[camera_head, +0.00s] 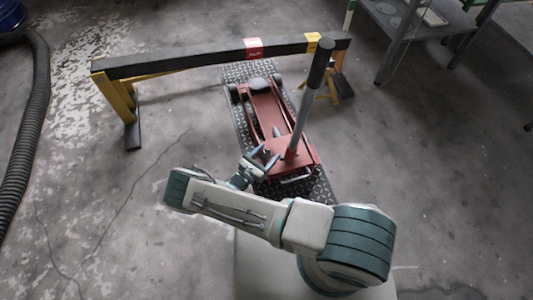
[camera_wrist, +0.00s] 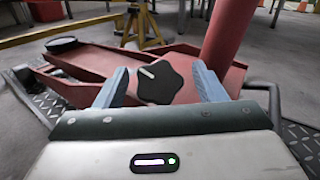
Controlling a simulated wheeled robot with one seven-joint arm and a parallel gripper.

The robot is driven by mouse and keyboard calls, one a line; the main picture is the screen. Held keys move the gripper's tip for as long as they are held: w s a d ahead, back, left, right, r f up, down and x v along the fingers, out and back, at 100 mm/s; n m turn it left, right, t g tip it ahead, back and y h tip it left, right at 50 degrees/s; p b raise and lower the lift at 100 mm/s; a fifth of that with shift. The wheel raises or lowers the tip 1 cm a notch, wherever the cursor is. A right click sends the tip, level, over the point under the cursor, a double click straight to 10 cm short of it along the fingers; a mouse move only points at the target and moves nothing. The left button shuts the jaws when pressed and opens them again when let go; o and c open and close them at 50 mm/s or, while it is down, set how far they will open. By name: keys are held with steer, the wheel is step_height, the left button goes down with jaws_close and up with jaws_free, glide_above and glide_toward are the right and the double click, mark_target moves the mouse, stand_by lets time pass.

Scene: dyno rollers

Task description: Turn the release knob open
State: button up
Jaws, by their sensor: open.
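The release knob (camera_wrist: 160,83) is a black, lobed knob with a white line on its top, on the red floor jack. In the wrist view it sits between the two blue-grey fingers of my gripper (camera_wrist: 162,86), with a gap visible on each side. My gripper is open, and it also shows in the head view (camera_head: 259,161) at the near left end of the jack. The red floor jack (camera_head: 266,106) lies on a dark checker plate. Its long handle (camera_head: 304,108) with a black grip leans up and right. The knob cannot be made out in the head view.
A black and yellow barrier beam (camera_head: 200,62) spans over the far end of the plate (camera_head: 321,186). A metal shelf (camera_head: 420,25) stands at the upper right and a black hose (camera_head: 37,110) lies at the left.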

steer(key=p+v, duration=0.2)
steer(key=v, duration=1.1)
steer(key=shift+s+a, duration=0.25)
steer(key=shift+s, duration=0.05)
